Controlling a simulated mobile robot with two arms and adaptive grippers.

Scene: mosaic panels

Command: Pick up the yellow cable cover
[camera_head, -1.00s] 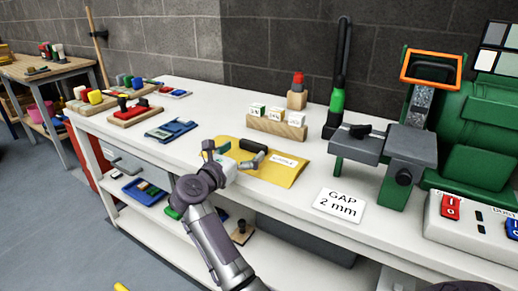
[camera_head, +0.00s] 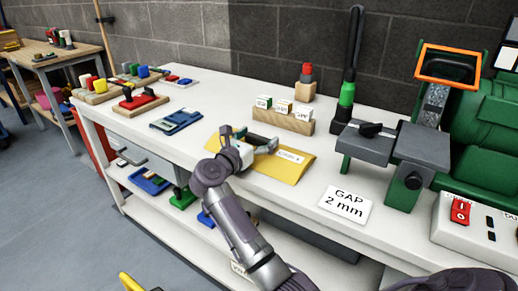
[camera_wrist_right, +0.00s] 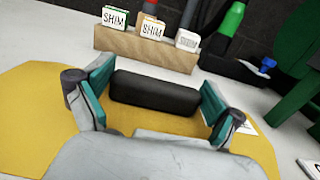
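A yellow piece (camera_head: 130,282) shows at the bottom edge of the head view, down at floor level and cut off by the frame; it may be the yellow cable cover, but I cannot tell. My right gripper (camera_head: 249,140) is over a flat yellow envelope-like sheet (camera_head: 287,168) on the white bench. In the wrist view the right gripper (camera_wrist_right: 153,102) is open, its teal-padded fingers on either side of a dark block (camera_wrist_right: 155,92) lying on the yellow sheet. Both fingers look apart from the block. My left gripper is not in view.
A wooden block with SHIM cards (camera_head: 283,117) stands just behind the sheet. A GAP 2 mm card (camera_head: 345,203) and a green grinder-like machine (camera_head: 480,145) are to the right. The lower shelf (camera_head: 280,243) holds several items.

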